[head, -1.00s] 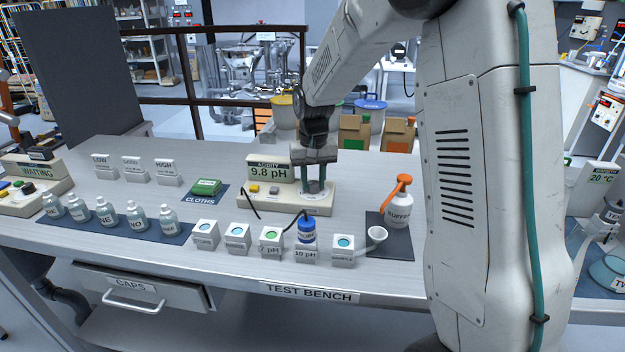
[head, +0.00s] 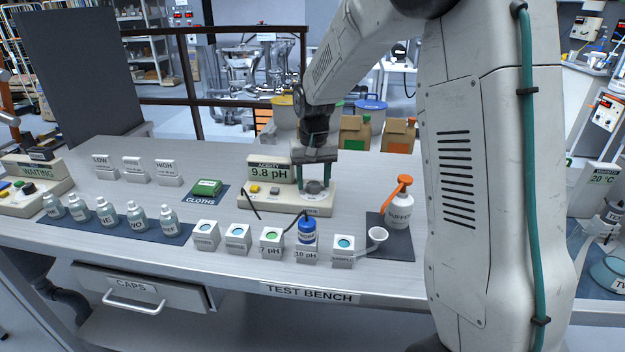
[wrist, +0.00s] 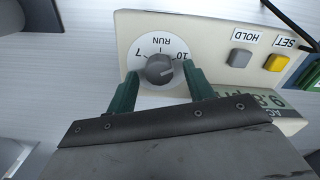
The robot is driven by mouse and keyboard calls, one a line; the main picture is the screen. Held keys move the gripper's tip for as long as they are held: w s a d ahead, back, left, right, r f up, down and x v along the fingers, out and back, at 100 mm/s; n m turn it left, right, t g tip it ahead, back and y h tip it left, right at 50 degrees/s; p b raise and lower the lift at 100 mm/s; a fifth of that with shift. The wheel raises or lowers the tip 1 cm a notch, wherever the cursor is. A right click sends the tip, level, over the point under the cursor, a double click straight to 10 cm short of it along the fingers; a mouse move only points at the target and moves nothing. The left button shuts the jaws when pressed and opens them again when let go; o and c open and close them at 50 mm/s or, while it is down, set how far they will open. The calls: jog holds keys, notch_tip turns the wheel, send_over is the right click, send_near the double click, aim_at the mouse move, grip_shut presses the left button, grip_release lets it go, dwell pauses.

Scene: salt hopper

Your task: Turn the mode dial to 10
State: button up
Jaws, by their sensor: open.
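The mode dial (wrist: 160,69) is a round grey knob on a white disc marked 7, RUN and 10. Its pointer seems to lie toward the 10 side, but the mark is too small to be sure. The dial is on the right of the cream acidity meter (head: 272,203), whose display (head: 269,171) reads 9.8 pH. My gripper (wrist: 159,71) is open, with one green finger on each side of the knob and visible gaps between. In the head view the gripper (head: 314,183) points down over the dial (head: 315,187).
Yellow SET (wrist: 277,63) and grey HOLD (wrist: 240,58) buttons sit beside the dial. A blue-capped probe (head: 306,232) stands in the 10 pH block in front of the meter. Green cloths (head: 206,187) lie left.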

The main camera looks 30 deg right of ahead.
aim_at(318, 199)
notch_tip(318, 199, up, 8)
jog(key=shift+w+f, duration=0.1)
jog(key=shift+f, duration=0.15)
dwell(0.5)
jog(key=s+a+r+n, duration=0.1)
jog(key=s+a, duration=0.1)
jog(key=s, duration=0.9)
jog(key=s+a+r+n+t, duration=0.1)
jog(key=s+a+r, duration=0.1)
jog(key=s, duration=1)
jog(key=s+a+r+n, duration=0.1)
jog(key=s+a, duration=0.1)
jog(key=s, duration=0.9)
jog(key=shift+s+a+r+n, duration=0.2)
jog(key=shift+a+r+n, duration=0.1)
jog(key=shift+r, duration=0.1)
